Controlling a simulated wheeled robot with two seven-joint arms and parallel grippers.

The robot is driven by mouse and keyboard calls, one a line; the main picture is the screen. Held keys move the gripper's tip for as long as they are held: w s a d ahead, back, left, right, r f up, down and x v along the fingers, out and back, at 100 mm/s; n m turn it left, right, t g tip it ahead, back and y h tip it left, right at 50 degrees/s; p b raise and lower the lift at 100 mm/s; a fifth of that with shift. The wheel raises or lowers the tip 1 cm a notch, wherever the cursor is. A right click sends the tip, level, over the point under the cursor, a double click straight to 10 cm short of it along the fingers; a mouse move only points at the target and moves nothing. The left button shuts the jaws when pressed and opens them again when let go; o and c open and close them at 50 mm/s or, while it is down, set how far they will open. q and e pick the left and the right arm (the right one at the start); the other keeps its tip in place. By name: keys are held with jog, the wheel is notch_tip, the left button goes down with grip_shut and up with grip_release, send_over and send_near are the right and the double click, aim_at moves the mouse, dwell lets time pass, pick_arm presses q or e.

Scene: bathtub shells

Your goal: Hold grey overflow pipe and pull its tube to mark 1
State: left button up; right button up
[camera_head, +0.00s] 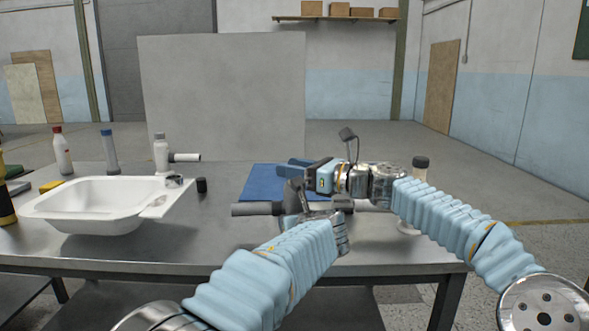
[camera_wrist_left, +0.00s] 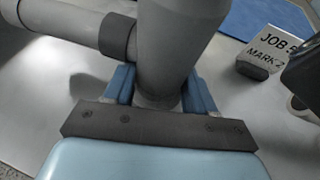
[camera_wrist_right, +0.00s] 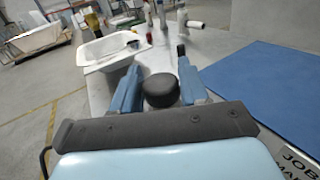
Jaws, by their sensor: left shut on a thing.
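The grey overflow pipe (camera_head: 252,209) lies level above the table, with a dark collar; its right part passes behind my left gripper. My left gripper (camera_head: 297,205) is shut on the pipe's thick body, which also shows in the left wrist view (camera_wrist_left: 172,45). There the thinner tube (camera_wrist_left: 60,22) runs left from the dark collar (camera_wrist_left: 118,38). My right gripper (camera_head: 292,166) is just above and behind the left one. In the right wrist view it is open (camera_wrist_right: 158,68), with a dark round end (camera_wrist_right: 161,90) between its fingers; I cannot tell whether they touch it.
A card (camera_wrist_left: 275,48) reads JOB 5, MARK 2. A blue mat (camera_head: 258,183) lies behind the grippers. A white basin (camera_head: 95,190) stands at left, with a small black cylinder (camera_head: 202,185) and bottles (camera_head: 161,155) nearby. Another bottle (camera_head: 421,163) stands behind my right arm.

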grip_shut()
jog(key=shift+r, duration=1.05)
jog(key=o, duration=0.5)
grip_release()
jog(key=shift+o, duration=0.2)
jog(key=shift+d, duration=0.1)
jog(key=v, duration=1.1)
jog(key=shift+s+d, duration=0.25)
jog(key=shift+d, duration=0.1)
pick_arm(q)
jog(key=o, duration=1.3)
